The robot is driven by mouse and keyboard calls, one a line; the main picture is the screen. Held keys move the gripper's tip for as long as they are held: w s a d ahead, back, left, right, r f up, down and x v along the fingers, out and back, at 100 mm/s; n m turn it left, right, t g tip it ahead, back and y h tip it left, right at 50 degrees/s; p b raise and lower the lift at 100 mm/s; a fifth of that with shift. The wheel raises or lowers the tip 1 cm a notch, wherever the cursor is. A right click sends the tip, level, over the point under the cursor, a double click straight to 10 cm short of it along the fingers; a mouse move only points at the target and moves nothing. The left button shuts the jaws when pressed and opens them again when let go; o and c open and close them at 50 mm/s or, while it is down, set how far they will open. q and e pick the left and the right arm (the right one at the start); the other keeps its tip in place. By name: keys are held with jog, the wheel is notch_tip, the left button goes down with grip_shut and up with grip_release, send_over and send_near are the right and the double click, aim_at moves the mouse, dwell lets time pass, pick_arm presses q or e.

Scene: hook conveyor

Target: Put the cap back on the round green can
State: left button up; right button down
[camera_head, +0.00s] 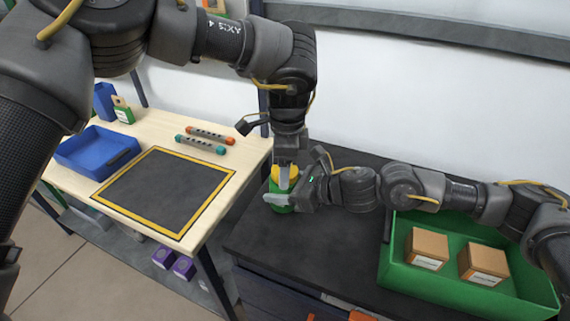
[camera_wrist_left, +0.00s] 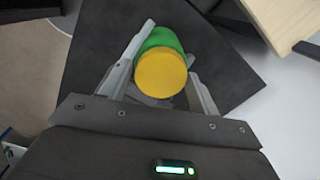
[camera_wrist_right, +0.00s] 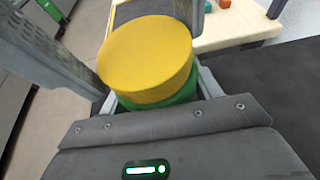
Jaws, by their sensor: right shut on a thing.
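The round green can (camera_head: 281,209) stands upright on the dark top of the right-hand table. The yellow cap (camera_wrist_right: 147,58) is on its upper end, with green just below it in the right wrist view. The cap also shows from above in the left wrist view (camera_wrist_left: 161,73). My right gripper (camera_head: 288,198) comes in from the right, shut on the green can. My left gripper (camera_head: 286,175) points down from above, one finger on either side of the cap. I cannot tell whether its fingers press on the cap.
A green crate (camera_head: 400,270) with two brown boxes stands at right. The wooden table (camera_head: 222,185) at left holds a blue tray (camera_head: 72,158), a yellow-edged dark mat (camera_head: 165,190) and two cylinders (camera_head: 210,134). The dark tabletop (camera_head: 300,250) in front of the can is clear.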

pick_arm(q)
jog(key=c, duration=0.6)
jog(key=m, duration=0.3)
jog(key=shift+c, duration=0.2)
jog(key=m, duration=0.4)
jog(key=shift+m, duration=0.3)
jog(key=m, duration=0.5)
jog(key=shift+m, duration=0.3)
jog(key=o, duration=1.1)
